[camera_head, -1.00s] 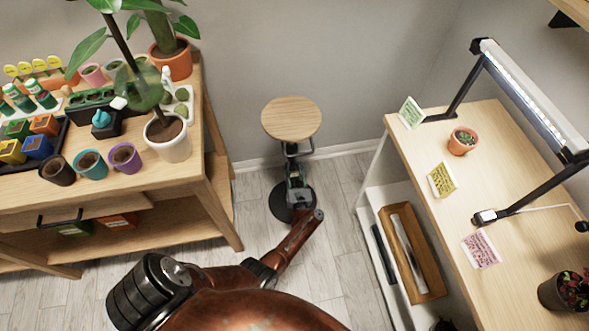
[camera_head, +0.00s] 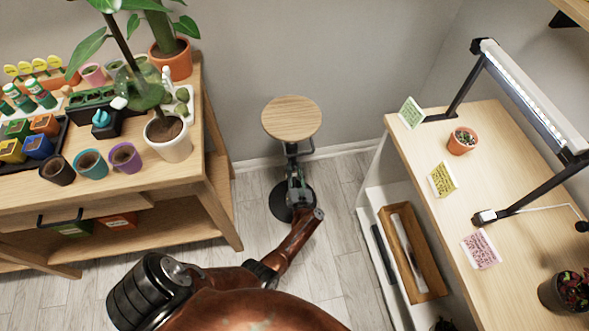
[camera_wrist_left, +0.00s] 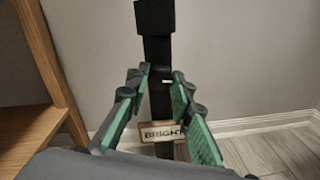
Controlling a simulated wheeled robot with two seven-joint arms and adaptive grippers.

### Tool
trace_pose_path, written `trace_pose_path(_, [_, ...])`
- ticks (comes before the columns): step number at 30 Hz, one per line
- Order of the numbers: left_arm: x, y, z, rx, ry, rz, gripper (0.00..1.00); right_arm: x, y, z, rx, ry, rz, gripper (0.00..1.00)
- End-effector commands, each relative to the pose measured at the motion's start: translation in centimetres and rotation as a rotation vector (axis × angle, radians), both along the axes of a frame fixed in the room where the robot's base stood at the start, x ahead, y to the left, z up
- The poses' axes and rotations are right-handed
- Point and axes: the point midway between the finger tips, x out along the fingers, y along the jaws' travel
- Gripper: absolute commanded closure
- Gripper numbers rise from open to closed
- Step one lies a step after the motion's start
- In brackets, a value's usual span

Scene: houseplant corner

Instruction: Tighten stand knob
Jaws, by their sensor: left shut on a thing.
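The stand has a round wooden top (camera_head: 291,118), a dark post and a round black base (camera_head: 279,203) on the floor between the two tables. My left gripper (camera_head: 293,177) is at the post, below the top. In the left wrist view, the black post (camera_wrist_left: 154,48) rises behind the gripper (camera_wrist_left: 160,78), whose green-padded fingers stand on both sides of it. The gripper is shut on the stand knob, which is mostly hidden between the fingertips. A small tag reading "BRIGHT" (camera_wrist_left: 162,132) shows lower between the fingers. My right gripper is not in view.
A wooden plant table (camera_head: 110,190) with pots stands at the left. At the right is a shelf table (camera_head: 450,215) with a lamp (camera_head: 530,95), cards and small plants. The wall (camera_head: 330,60) is close behind the stand.

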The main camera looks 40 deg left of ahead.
Motion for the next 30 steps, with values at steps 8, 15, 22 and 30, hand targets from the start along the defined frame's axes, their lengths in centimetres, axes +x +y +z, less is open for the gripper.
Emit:
trace_pose_path(8, [0.0, 0.0, 0.0, 0.16, 0.19, 0.001, 1.0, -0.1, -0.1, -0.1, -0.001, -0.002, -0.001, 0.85])
trace_pose_path(15, [0.0, 0.0, 0.1, 0.308, 0.363, 0.001, 1.0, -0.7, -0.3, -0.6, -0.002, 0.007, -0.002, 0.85])
trace_pose_path(22, [0.0, 0.0, 0.1, 0.45, 0.529, 0.0, 1.0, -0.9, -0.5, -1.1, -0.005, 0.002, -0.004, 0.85])
trace_pose_path(30, [0.0, 0.0, 0.2, 0.617, 0.724, 0.0, 1.0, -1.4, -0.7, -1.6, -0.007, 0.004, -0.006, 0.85])
